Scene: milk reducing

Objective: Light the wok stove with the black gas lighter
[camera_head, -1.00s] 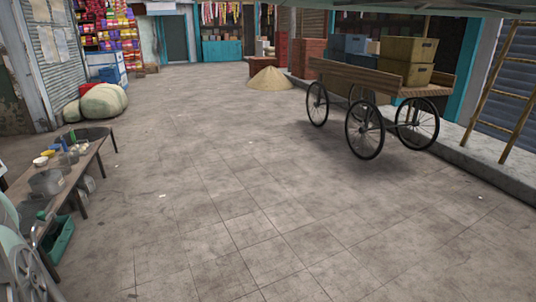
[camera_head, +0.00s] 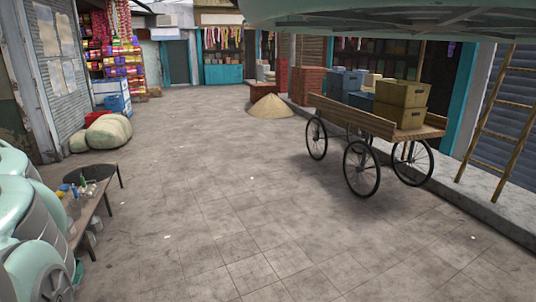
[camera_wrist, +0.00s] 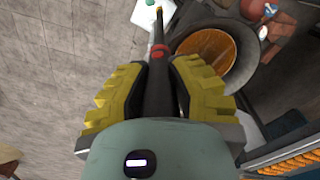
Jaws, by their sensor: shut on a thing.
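In the wrist view, my gripper (camera_wrist: 158,78) is shut on the black gas lighter (camera_wrist: 157,32). Its yellow pads grip the lighter from both sides. The lighter is a black rod with a red ring, and its thin end points to the top of the picture. A wide round dark vessel (camera_wrist: 249,62) with an orange-brown inside lies right of the lighter; the lighter appears beside it, and I cannot tell the height gap. I cannot make out the wok stove's burner or any flame. My gripper does not show in the head view.
A low table (camera_head: 98,196) with small bottles stands at the left, partly behind my own pale green arm. A wooden cart (camera_head: 357,116) with boxes stands right, near a sand pile (camera_head: 270,108). Pale sacks (camera_head: 108,133) lie at the left. The paved middle is clear.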

